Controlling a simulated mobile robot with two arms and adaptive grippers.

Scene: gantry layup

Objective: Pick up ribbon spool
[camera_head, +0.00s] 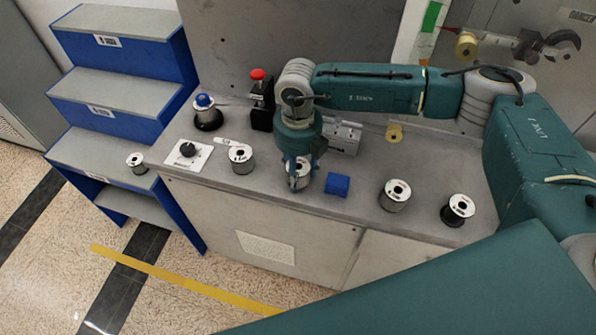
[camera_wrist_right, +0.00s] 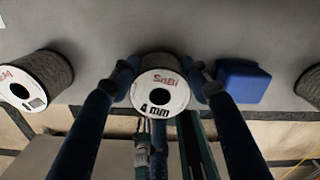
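Several silver spools with white flanges stand on the grey bench; which one the task means is not marked by name. My right gripper (camera_head: 299,172) points down over one spool (camera_head: 299,182) at the bench's middle. In the right wrist view this spool (camera_wrist_right: 160,92) reads "SnBi 4 mm" and sits between the two blue fingers (camera_wrist_right: 160,72), one on each side. The fingertips are very close to its sides; I cannot tell whether they touch. The spool appears to rest on the bench. My left gripper is not in view.
A blue block (camera_head: 338,184) stands close right of the gripped-over spool. Other spools stand at left (camera_head: 241,158) and right (camera_head: 395,195), with a darker-based one (camera_head: 458,210) beyond. A red-topped black device (camera_head: 262,100) is behind. Blue steps (camera_head: 120,100) adjoin the bench (camera_head: 350,215).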

